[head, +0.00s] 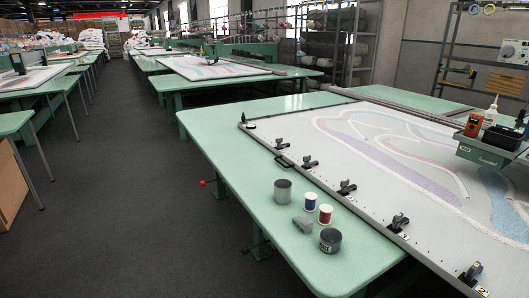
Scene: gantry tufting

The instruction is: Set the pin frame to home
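The pin frame appears to be the long grey frame (375,235) lying on the near green table, around a pale cloth (340,163) with pink, purple and blue patterns. Several black clamps (346,188) sit along its near edge, with small numbered labels. A black handle (283,162) shows on the frame's edge near its far left corner. A small black peg (243,118) stands at that corner. The frame's right part runs out of the picture. Neither of my grippers is in view.
Two metal tins (283,190), a blue spool (311,202), a red spool (325,214) and a grey block (303,224) stand on the green table (225,150). A green carriage (484,152) with tools overhangs the cloth. A red knob (202,183) juts out below the table. The dark aisle floor (110,210) is clear.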

